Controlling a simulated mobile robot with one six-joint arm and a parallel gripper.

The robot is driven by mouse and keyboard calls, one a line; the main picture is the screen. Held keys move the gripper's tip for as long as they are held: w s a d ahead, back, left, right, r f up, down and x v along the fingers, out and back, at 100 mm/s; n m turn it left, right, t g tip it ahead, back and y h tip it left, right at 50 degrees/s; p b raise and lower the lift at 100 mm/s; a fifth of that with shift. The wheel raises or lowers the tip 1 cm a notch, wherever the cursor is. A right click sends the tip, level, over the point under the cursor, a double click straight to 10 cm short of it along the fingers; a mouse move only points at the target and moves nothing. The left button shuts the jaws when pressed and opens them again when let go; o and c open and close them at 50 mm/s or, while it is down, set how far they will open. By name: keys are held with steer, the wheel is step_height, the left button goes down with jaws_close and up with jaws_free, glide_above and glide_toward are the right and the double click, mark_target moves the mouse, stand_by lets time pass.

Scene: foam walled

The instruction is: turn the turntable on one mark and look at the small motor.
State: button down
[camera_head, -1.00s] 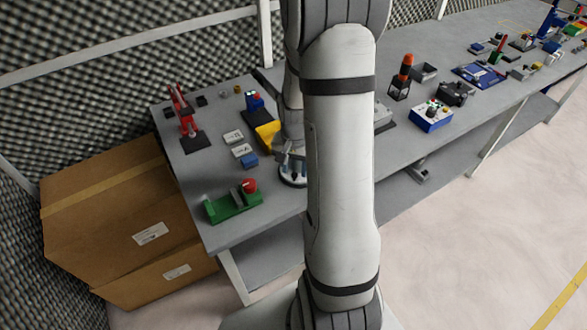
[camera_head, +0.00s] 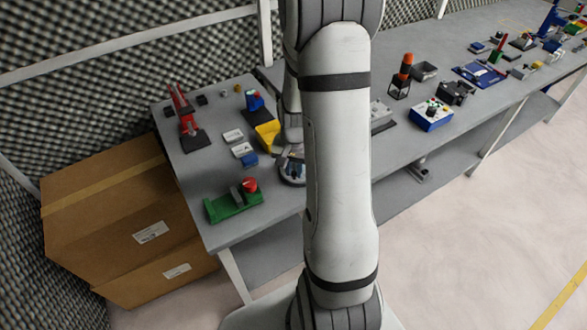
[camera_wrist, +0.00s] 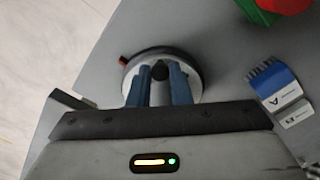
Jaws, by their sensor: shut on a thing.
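The turntable is a pale round disc with a dark rim (camera_wrist: 199,66) under my gripper in the wrist view. A small red mark (camera_wrist: 123,61) shows at its left edge. In the head view the turntable (camera_head: 292,177) is partly hidden by my arm. My gripper (camera_wrist: 160,80) has its two blue fingers over the disc, on either side of a dark round knob (camera_wrist: 160,71), and is shut on it. The fingers cover part of the disc. I cannot make out the small motor for certain in either view.
A green fixture with a red knob (camera_head: 235,203) stands at the table's front left. Blue and white blocks (camera_wrist: 279,91) lie right of the disc in the wrist view. A red stand (camera_head: 184,115) is farther back. Cardboard boxes (camera_head: 120,220) adjoin the table's left end.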

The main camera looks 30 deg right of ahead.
stand_by(0.4)
steer(key=shift+s+d+n, duration=0.1)
steer(key=shift+d+n, duration=0.1)
steer(key=shift+n, duration=0.2)
steer(key=shift+s+d+n+b, duration=0.25)
steer(key=shift+n+b, duration=0.25)
steer(key=shift+n, duration=0.3)
steer(key=shift+s+d+n+b, duration=0.1)
steer(key=shift+d+n+b, duration=0.3)
steer(key=shift+n, duration=0.4)
steer(key=shift+s+d+n+b, duration=0.1)
steer(key=shift+d+n+b, duration=0.45)
steer(key=shift+n, duration=0.75)
steer(key=shift+s+d+n+b, duration=0.1)
steer(key=shift+d+n+b, duration=0.35)
steer(key=shift+n, duration=0.85)
steer(key=shift+w+d+n+b, duration=0.15)
steer(key=shift+d+n+b, duration=0.25)
steer(key=shift+n, duration=0.7)
steer(key=shift+w+d+n+b, duration=0.15)
steer(key=shift+d+n, duration=0.35)
steer(key=shift+n, duration=0.6)
steer(key=shift+w+d+n+b, duration=0.25)
steer(key=shift+d+n, duration=0.1)
steer(key=shift+n, duration=0.65)
steer(key=shift+w+d+n+b, duration=0.15)
steer(key=shift+w+d+n, duration=0.15)
steer(key=shift+n, duration=0.7)
steer(key=shift+d+n, duration=0.1)
steer(key=shift+n, duration=0.2)
